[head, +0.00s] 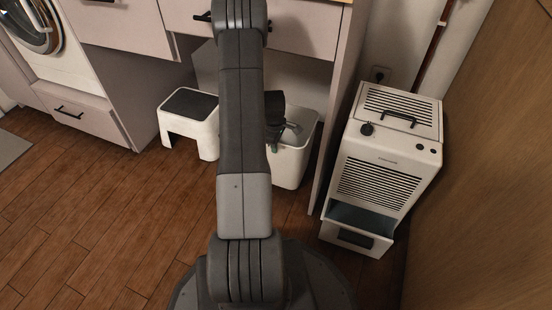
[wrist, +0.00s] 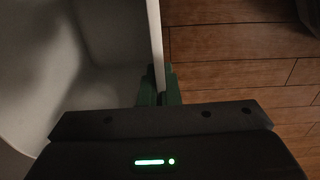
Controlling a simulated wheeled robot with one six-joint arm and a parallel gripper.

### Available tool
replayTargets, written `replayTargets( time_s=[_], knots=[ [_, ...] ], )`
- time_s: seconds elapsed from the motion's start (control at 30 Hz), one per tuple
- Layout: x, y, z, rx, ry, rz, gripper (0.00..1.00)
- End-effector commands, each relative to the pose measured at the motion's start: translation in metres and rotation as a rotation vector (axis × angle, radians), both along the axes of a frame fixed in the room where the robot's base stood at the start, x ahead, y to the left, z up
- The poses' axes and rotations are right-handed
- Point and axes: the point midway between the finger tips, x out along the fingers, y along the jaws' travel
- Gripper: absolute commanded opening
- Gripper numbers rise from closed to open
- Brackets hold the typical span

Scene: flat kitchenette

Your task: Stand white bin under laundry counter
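The white bin (head: 290,168) stands upright below the counter's drawer front, between a white step stool and the counter's right side panel. Part of it is hidden behind my arm. My gripper (head: 273,146) is at the bin's near left rim. In the wrist view, the bin's thin wall (wrist: 155,40) runs between the green fingers of my gripper (wrist: 159,88), one inside and one outside. The fingers are close against the wall, shut on it. The inside of the bin that shows is empty. The laundry counter (head: 305,35) has pale fronts with dark handles.
The white step stool (head: 190,132) with a dark top is just left of the bin. A white appliance (head: 385,160) with vents and an open lower front stands right of the side panel. A washing machine (head: 32,25) is far left. Wooden floor at left is clear.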

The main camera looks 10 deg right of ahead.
Motion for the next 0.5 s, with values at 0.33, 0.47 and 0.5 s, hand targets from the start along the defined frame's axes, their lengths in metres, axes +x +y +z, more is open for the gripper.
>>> replayTargets(
  time_s=[0.33, 0.47, 0.5],
  knots=[
    [0.001, 0.0, -0.042, 0.0, -0.002, 0.0, 0.0],
    [0.001, 0.0, -0.041, -0.001, -0.003, 0.0, 0.0],
    [0.001, 0.0, -0.041, -0.001, -0.003, 0.0, 0.0]
  ],
)
